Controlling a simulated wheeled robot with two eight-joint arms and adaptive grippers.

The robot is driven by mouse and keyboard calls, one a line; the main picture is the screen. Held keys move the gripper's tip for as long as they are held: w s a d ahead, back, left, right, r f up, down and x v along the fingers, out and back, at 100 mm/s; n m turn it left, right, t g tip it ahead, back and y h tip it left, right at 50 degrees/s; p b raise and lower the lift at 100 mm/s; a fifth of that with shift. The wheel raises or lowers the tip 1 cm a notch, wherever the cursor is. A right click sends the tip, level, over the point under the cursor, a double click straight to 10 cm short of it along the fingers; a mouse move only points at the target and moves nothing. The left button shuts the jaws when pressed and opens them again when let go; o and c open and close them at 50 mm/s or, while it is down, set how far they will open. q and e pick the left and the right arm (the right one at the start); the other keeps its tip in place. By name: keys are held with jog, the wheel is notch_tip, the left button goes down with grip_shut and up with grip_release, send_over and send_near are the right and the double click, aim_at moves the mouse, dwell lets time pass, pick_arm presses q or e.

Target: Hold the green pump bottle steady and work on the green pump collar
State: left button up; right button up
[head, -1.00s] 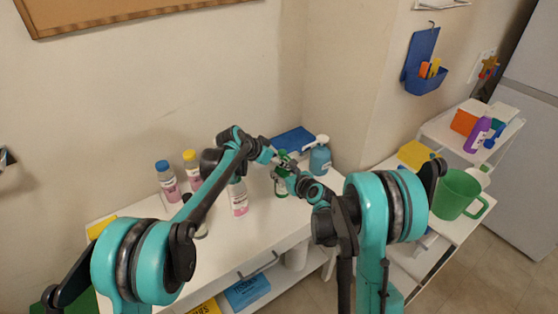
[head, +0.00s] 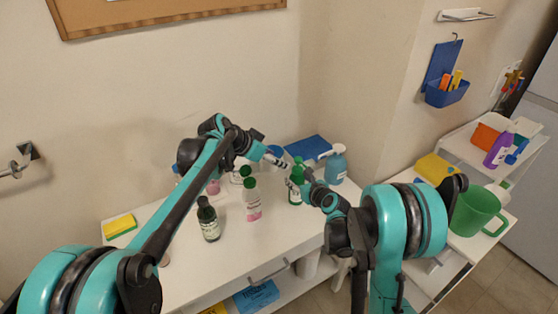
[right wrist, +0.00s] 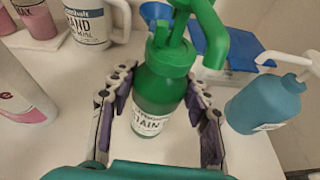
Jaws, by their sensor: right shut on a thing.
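The green pump bottle (right wrist: 158,92) stands upright on the white table in the right wrist view, with a white label. Its green pump collar (right wrist: 170,57) sits at the neck, below the green pump head and spout. The bottle also shows in the head view (head: 295,187), partly covered by my right gripper. My right gripper (right wrist: 160,112) is shut on the bottle's body, one finger on each side. My left gripper (head: 282,161) is beside the pump top, coming in from the left; its jaws are too small to read, and contact with the collar cannot be told.
A sponge (head: 119,226) lies at the far left. The table's front is clear.

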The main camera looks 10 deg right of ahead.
aim_at(295, 167)
pick_arm(q)
jog(key=w+d+f+n, duration=0.1)
jog(key=d+f+n, duration=0.1)
jog(key=n, duration=1)
jog(key=w+d+f+n, duration=0.1)
jog(key=d+f+n, duration=0.2)
jog(key=n, duration=0.9)
jog(key=w+d+f+n, duration=0.2)
jog(key=f+n, duration=0.1)
jog(key=n, duration=0.8)
jog(key=shift+w+d+f+n, duration=0.1)
jog(key=shift+d+f+n, duration=0.15)
jog(key=shift+n, duration=0.15)
